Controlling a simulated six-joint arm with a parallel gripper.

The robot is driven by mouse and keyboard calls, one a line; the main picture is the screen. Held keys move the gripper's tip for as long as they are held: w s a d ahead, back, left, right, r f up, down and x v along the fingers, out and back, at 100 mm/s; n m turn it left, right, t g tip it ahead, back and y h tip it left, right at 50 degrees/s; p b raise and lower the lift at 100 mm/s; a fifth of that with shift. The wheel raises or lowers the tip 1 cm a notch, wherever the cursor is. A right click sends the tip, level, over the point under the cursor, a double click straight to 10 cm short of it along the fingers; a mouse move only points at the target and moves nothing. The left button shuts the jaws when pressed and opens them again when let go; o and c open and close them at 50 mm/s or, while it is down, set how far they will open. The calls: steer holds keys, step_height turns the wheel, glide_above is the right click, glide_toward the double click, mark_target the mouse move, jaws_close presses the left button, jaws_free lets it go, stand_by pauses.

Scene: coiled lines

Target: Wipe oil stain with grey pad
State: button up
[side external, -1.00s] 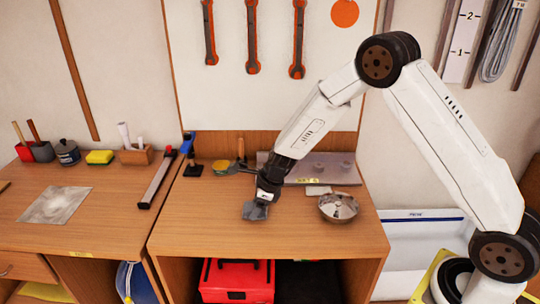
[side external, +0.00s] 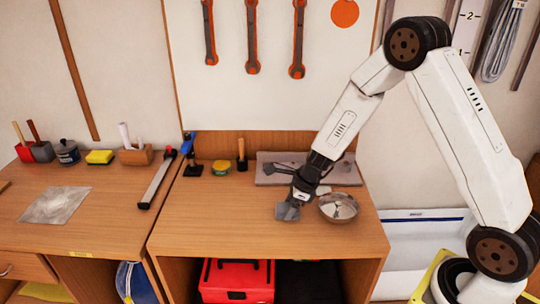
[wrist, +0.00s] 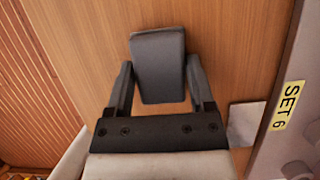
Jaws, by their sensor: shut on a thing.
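My gripper (side external: 292,203) is shut on the grey pad (side external: 287,214), over the front middle of the right-hand wooden bench, just left of a metal bowl. In the wrist view the pad (wrist: 158,50) sits between the two fingers of my gripper (wrist: 157,72), with wood beneath it. The pad is low, at or close to the bench top; I cannot tell whether it touches. I cannot make out an oil stain on the bare wood; the pad and arm cover part of it.
The metal bowl (side external: 340,207) stands close on the right. Behind lies a grey plate (side external: 270,170), labelled in the wrist view (wrist: 292,75). A yellow-topped tin (side external: 221,167) stands at the back. The bench's left half is clear. A shiny grey sheet (side external: 55,205) lies on the left bench.

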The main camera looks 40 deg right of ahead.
mark_target(246, 214)
steer(key=shift+w+a, duration=3.75)
steer(key=shift+a, duration=0.1)
step_height(246, 214, up, 8)
steer(key=shift+r, duration=0.1)
